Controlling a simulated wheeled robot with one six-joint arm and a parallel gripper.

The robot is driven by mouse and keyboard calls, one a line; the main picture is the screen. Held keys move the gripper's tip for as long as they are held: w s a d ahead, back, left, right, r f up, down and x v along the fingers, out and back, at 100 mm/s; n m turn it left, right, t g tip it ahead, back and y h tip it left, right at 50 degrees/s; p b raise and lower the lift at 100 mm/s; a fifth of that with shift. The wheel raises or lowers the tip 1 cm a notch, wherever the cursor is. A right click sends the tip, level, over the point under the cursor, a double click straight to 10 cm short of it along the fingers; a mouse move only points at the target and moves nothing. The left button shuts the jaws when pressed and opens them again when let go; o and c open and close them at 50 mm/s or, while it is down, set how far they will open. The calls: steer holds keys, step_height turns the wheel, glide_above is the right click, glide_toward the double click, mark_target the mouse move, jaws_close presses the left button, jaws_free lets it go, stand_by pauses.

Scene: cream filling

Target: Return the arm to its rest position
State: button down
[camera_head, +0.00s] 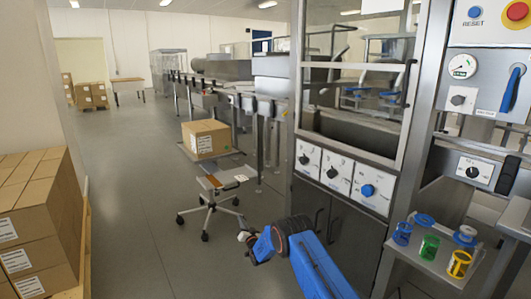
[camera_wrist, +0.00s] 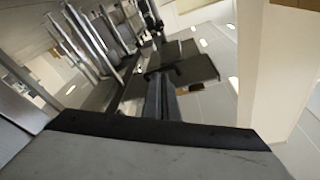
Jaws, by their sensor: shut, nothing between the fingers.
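My blue arm (camera_head: 318,268) reaches up from the bottom of the head view, with a dark joint near its end. The wrist view is tilted, with machine frames at the upper left and a pale wall at the right.
A wheeled stand (camera_head: 212,190) is behind my gripper, near a cardboard box (camera_head: 206,139). The machine's knob panel (camera_head: 340,176) is to the right. A shelf (camera_head: 440,265) holds several coloured cups. Stacked boxes (camera_head: 35,225) stand at the left. The floor (camera_head: 140,215) between is clear.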

steer(key=s+d+r+g+h, duration=0.15)
steer(key=d+r, duration=0.45)
steer(key=r, duration=0.7)
steer(key=d+r+g+h, duration=0.15)
steer(key=d+r, duration=0.45)
steer(key=r, duration=0.6)
steer(key=s+d+r+g+h, duration=0.3)
steer(key=s+d+r, duration=1.2)
steer(key=s+r, duration=0.3)
steer(key=s+d+r+g+h, duration=0.1)
steer(key=s+d, duration=0.3)
steer(key=s, duration=0.6)
steer(key=s+d+r+g, duration=0.1)
steer(key=s+d, duration=0.2)
steer(key=s, duration=0.8)
steer(key=s+d+r+g+h, duration=0.15)
steer(key=s+d, duration=0.25)
steer(key=s, duration=0.6)
steer(key=s+d+f+g, duration=0.1)
steer(key=s+f, duration=0.1)
steer(key=s, duration=0.8)
steer(key=s+d+f+g, duration=0.1)
steer(key=s+d+f, duration=0.1)
steer(key=s, duration=0.9)
steer(key=s+d+f+g, duration=0.1)
steer(key=s+f, duration=0.3)
steer(key=s, duration=0.7)
steer(key=shift+d+n+g, duration=0.35)
steer(key=shift+n, duration=0.05)
